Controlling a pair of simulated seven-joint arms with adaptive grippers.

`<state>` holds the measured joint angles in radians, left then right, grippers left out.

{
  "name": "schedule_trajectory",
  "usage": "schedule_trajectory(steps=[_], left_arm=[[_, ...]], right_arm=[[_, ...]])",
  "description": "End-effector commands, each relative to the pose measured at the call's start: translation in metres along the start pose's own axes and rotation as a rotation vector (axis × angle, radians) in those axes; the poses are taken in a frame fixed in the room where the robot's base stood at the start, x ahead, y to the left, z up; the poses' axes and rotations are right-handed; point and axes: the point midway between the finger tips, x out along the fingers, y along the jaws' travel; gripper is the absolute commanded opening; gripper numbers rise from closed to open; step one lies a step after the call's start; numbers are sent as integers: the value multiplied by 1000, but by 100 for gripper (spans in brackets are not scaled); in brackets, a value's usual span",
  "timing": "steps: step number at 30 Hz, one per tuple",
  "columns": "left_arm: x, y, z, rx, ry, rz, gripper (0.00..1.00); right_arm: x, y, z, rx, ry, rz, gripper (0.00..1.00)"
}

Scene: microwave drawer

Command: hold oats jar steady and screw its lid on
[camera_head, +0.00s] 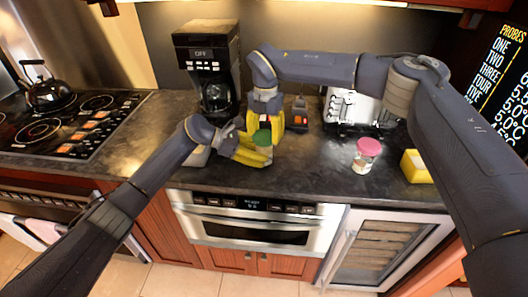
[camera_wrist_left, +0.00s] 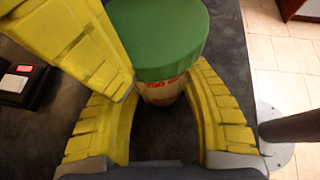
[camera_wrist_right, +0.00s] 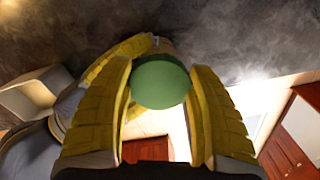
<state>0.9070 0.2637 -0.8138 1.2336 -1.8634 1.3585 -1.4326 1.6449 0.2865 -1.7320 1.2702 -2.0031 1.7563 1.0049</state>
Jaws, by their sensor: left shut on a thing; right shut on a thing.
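The oats jar (camera_wrist_left: 162,92) stands upright near the counter's front edge, its green lid (camera_head: 262,137) on top of its mouth. My left gripper (camera_head: 258,152) is shut around the jar body from the side, just below the lid, one finger on each side in the left wrist view. My right gripper (camera_head: 266,128) comes from above and behind and is shut on the green lid, which also shows between its fingers in the right wrist view (camera_wrist_right: 160,82). Most of the jar body is hidden by fingers and lid. I cannot tell how far the lid is threaded.
A jar with a pink lid (camera_head: 367,152) and a yellow box (camera_head: 416,167) stand to the right. A coffee maker (camera_head: 207,58) is behind my grippers, and a white appliance (camera_head: 345,108) is at the back right. The cooktop (camera_head: 72,124) with a kettle (camera_head: 46,90) is left.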

Motion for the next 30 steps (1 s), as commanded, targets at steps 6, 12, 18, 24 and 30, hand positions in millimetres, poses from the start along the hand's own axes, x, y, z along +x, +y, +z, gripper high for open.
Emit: schedule_trajectory(steps=[6, 12, 18, 24, 30], left_arm=[[0, 0, 0, 0, 0, -1, 2], [0, 0, 0, 0, 0, -1, 2], [0, 0, 0, 0, 0, -1, 2], [0, 0, 0, 0, 0, -1, 2], [0, 0, 0, 0, 0, -1, 2]], right_arm=[[-1, 0, 0, 0, 0, 1, 64], [0, 0, 0, 0, 0, 1, 85], [0, 0, 0, 0, 0, 1, 85], [0, 0, 0, 0, 0, 0, 62], [0, 0, 0, 0, 0, 0, 39]])
